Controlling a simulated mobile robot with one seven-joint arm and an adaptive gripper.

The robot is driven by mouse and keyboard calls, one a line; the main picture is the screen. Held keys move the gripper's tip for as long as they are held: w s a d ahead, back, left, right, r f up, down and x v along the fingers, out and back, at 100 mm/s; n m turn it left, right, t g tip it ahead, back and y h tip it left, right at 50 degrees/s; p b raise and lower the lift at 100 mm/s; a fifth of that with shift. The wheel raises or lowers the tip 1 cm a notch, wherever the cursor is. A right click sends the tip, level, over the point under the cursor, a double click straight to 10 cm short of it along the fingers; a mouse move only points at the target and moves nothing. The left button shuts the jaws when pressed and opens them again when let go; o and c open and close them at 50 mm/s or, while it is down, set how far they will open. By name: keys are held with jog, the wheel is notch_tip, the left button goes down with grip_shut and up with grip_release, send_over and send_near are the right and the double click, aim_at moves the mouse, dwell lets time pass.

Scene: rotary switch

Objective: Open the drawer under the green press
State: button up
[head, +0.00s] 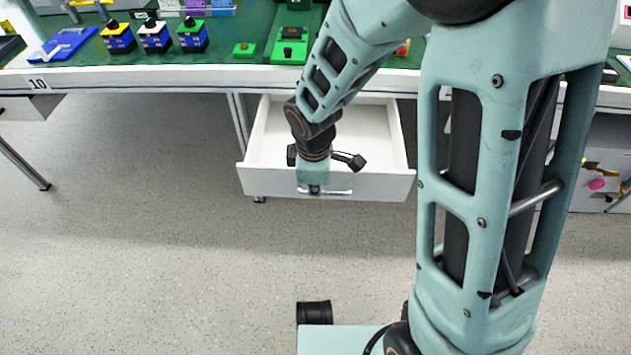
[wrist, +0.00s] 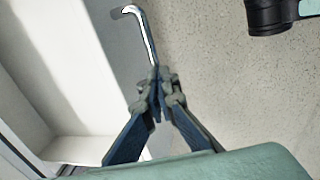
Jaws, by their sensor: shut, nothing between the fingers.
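The green press (head: 290,45) stands on the bench top, partly beside my arm in the head view. The white drawer (head: 378,187) below it is pulled out, with much of its empty inside showing. Its metal handle (head: 341,192) runs along the drawer front and also shows in the wrist view (wrist: 147,35). My gripper (head: 314,188) is at the handle, in front of the drawer face. In the wrist view its fingertips (wrist: 159,82) are together and overlap the bar in the picture. I cannot tell whether they touch it.
The bench edge (head: 150,78) runs above the drawer. Several small switch boxes (head: 155,37) and a blue fixture (head: 63,44) stand at the left of the bench. A table leg (head: 240,125) is left of the drawer. The speckled floor (head: 130,240) in front is clear.

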jog(key=shift+o, duration=1.4)
jog(key=shift+f, duration=0.2)
jog(key=p+v, duration=1)
jog(key=v, duration=0.2)
jog(key=shift+r+p, duration=0.3)
jog(key=shift+w, duration=0.15)
jog(key=shift+r, duration=0.1)
jog(key=v, duration=0.7)
jog(key=shift+r, duration=0.15)
